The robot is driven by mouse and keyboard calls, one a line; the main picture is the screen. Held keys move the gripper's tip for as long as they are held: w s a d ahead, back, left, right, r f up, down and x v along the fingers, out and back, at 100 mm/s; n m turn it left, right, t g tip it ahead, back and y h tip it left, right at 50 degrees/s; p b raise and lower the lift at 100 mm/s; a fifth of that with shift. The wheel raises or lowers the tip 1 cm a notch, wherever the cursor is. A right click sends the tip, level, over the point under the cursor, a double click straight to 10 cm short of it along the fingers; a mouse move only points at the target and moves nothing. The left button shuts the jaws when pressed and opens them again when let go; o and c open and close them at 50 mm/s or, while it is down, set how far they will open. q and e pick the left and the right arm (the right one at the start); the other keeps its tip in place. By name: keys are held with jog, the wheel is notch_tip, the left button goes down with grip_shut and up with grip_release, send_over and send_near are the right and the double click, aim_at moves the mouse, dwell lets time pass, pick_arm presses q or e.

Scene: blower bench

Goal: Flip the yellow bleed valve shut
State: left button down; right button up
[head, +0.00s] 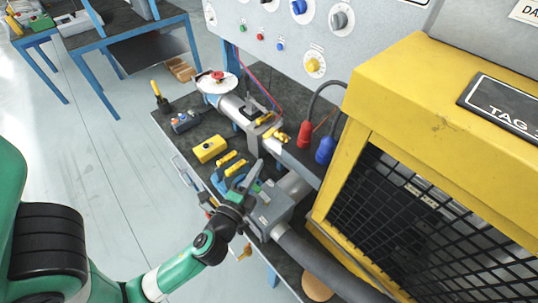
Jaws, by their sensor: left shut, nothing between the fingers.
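The bleed valve appears to be the small yellow handle (278,137) beside the grey pipe fitting on the bench, near the middle of the head view. Its exact angle is too small to tell. My left arm comes in from the lower left. My left gripper (255,170) is shut and empty, a little below and left of the yellow handle in the picture, with a visible gap between them. It is over the bench, near a grey housing (272,205), and I cannot tell whether it touches anything. My right gripper is not in view.
A yellow box (209,149) and yellow-handled tools (232,163) lie left of the gripper. Red (305,134) and blue (325,150) plugs with dark cables stand to the right. A yellow caged machine (400,120) blocks the right side. A knob panel (290,30) stands behind.

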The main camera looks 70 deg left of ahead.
aim_at(270, 133)
pick_arm(q)
jog(key=x, duration=0.9)
jog(key=shift+w+a+p, duration=0.3)
jog(key=shift+p, duration=0.15)
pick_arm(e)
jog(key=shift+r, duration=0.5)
